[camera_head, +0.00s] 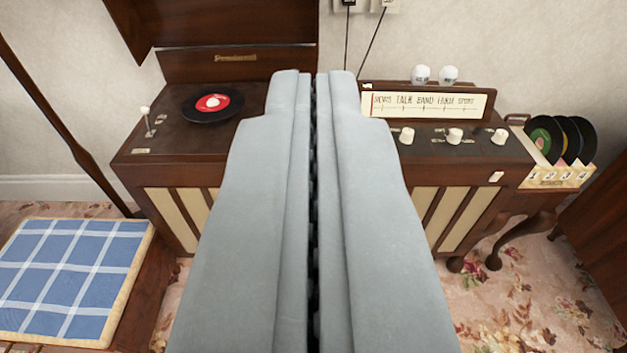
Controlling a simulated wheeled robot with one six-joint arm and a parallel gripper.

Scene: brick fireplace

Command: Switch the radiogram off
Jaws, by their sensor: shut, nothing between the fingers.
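The radiogram (160,165) is a dark wooden cabinet with cream slatted panels, standing against the wall. On its left side lie a black record with a red label (213,102) and a small white-tipped lever (147,120). On its right are a lit-looking tuning dial (425,104) and three white knobs, one being the middle knob (454,136). A small white switch or button (496,177) sits on the front edge at right. My gripper (314,75) is shut and empty in the middle, hiding the cabinet's centre.
A rack with several records (555,178) stands at the cabinet's right end. A blue checked cushion (70,275) is at lower left, with a slanting dark pole (65,125) behind it. Two white balls (421,74) sit above the dial. Floral carpet (530,300) shows at lower right.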

